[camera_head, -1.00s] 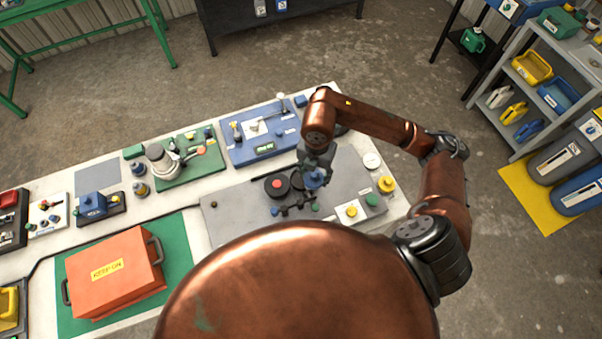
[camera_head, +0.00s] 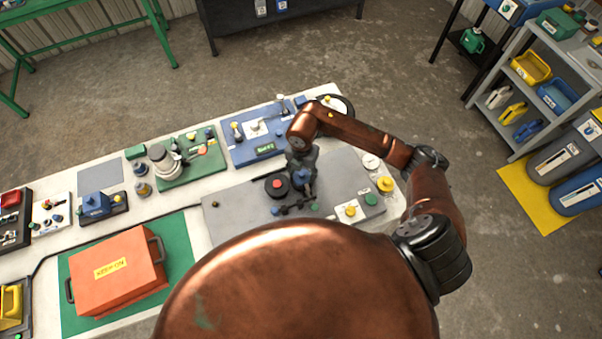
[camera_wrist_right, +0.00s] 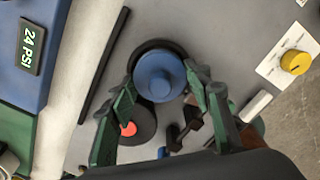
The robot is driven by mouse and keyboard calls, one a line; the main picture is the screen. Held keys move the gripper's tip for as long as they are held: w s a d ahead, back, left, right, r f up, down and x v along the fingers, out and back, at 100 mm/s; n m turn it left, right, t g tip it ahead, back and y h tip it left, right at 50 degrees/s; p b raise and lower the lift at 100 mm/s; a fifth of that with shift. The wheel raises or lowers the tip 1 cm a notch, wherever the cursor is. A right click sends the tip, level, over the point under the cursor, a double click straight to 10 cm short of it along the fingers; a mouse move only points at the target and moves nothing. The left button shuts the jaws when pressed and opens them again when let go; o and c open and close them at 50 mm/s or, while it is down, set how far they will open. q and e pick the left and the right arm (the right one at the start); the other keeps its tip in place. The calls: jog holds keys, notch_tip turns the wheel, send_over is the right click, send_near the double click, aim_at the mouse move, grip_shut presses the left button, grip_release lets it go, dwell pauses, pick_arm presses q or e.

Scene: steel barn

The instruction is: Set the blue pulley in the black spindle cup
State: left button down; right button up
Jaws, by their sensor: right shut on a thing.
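The blue pulley (camera_wrist_right: 160,76) is a round disc with a raised hub, held between the green-tipped fingers of my right gripper (camera_wrist_right: 163,92). In the head view the right gripper (camera_head: 302,174) points down over the grey board, and its own links hide most of the pulley. In the right wrist view the black spindle cup (camera_wrist_right: 142,52) shows as a dark round rim behind the pulley, partly covered by it. I cannot tell whether the pulley touches the cup or is above it. My left gripper is not in view.
A black disc with a red centre (camera_head: 276,186) stands just left of the right gripper. A dark bracket with blue knobs (camera_head: 295,207) lies in front. A white panel with a yellow knob (camera_head: 351,210) is at the right. The grey board's left part (camera_head: 232,206) is mostly clear.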

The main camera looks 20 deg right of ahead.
aim_at(302, 173)
jog(key=shift+f, duration=0.1)
jog(key=o, duration=1.3)
notch_tip(302, 173, up, 12)
jog(key=shift+r+b, duration=0.15)
jog(key=shift+b, duration=0.5)
